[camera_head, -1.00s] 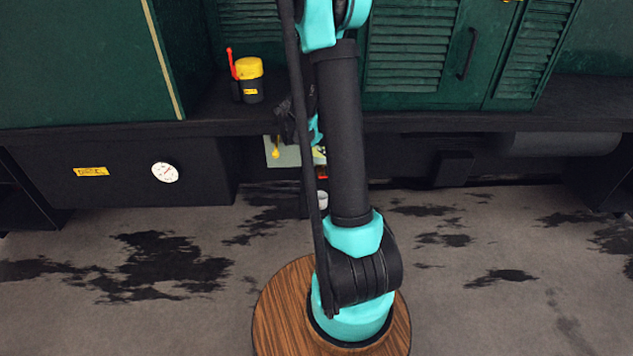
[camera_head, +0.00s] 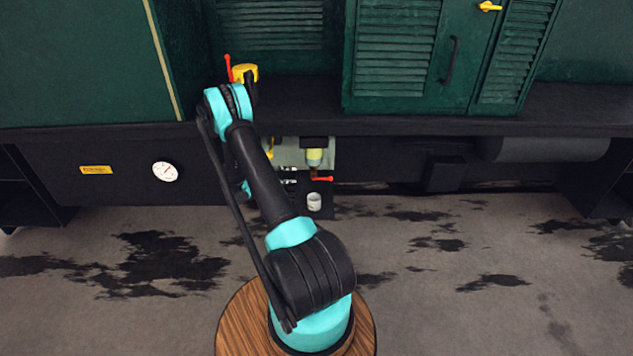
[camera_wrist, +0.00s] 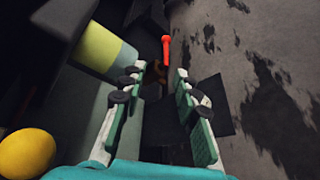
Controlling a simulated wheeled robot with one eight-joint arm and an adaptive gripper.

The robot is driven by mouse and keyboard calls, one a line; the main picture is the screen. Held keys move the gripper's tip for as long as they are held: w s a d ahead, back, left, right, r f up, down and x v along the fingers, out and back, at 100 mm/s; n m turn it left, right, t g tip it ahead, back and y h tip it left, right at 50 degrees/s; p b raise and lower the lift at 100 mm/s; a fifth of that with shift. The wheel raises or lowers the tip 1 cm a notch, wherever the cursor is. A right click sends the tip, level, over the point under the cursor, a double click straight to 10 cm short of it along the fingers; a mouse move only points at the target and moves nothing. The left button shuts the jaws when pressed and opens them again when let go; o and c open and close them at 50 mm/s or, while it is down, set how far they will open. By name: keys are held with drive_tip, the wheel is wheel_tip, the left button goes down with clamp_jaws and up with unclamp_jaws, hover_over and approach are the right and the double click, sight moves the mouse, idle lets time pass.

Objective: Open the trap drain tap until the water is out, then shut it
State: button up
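The drain tap has a red lever (camera_head: 322,179) lying roughly level under a glass trap bowl (camera_head: 314,157) on a pale panel. A white cup (camera_head: 313,201) stands below the tap. In the wrist view the red lever (camera_wrist: 167,52) is ahead of my gripper (camera_wrist: 156,78), beyond the gap between its fingertips. The fingers are apart, with nothing seen held. The bowl (camera_wrist: 95,48) is to their left there, two-toned yellow-green and grey-blue; I cannot tell its water level. In the head view my arm hides most of the gripper.
A yellow knob (camera_wrist: 27,153) is at lower left in the wrist view. A white gauge (camera_head: 165,172) is left of the panel. The floor has dark wet-looking patches.

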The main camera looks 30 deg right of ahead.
sight(322, 179)
drive_tip(key=shift+h, duration=0.3)
drive_tip(key=x, duration=0.5)
drive_tip(key=f+x, duration=0.1)
drive_tip(key=x, duration=0.5)
drive_tip(key=f+x, duration=0.1)
drive_tip(key=x, duration=0.5)
drive_tip(key=shift+s+a+f, duration=0.2)
drive_tip(key=shift+s, duration=0.15)
drive_tip(key=shift+c, duration=0.4)
clamp_jaws()
